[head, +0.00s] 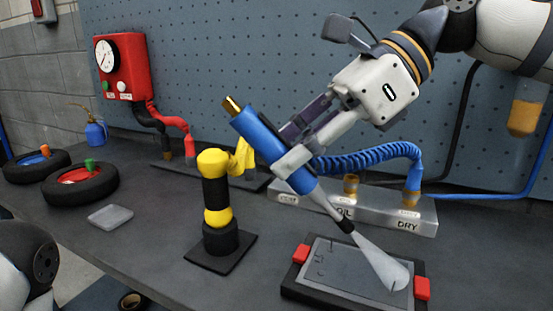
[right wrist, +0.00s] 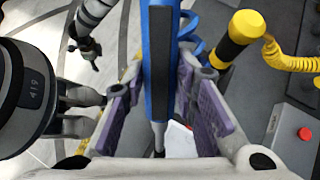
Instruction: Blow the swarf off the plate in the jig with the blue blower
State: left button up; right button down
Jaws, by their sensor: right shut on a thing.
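My right gripper (head: 298,150) is shut on the blue blower (head: 262,143), which is tilted with its brass end up and left. Its grey nozzle (head: 333,208) points down and right at the plate. A pale cone (head: 380,262) widens from the nozzle tip to the plate's right part. The grey plate (head: 345,278) lies in the dark jig (head: 330,299) between two red blocks. A few thin dark marks, likely swarf, show on its left part. In the right wrist view the blower (right wrist: 158,70) stands between the pads. A grey jointed part (right wrist: 88,35) there may be my left gripper; its fingers are unclear.
A blue coiled hose (head: 370,158) runs behind the blower to the metal manifold (head: 290,197) at its DRY outlet. A yellow-black post (head: 215,190) stands left of the jig. Two tyres (head: 80,187), a grey tray (head: 110,216) and a red gauge box (head: 122,68) are farther left.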

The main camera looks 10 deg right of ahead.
pick_arm(q)
jog(key=shift+s+f+g+b, duration=0.4)
jog(key=shift+s+f+b, duration=0.2)
jog(key=shift+s+f, duration=0.25)
pick_arm(e)
jog(key=shift+d+f, duration=1.8)
jog(key=shift+f, duration=0.1)
jog(key=c, duration=2)
grip_release()
grip_shut()
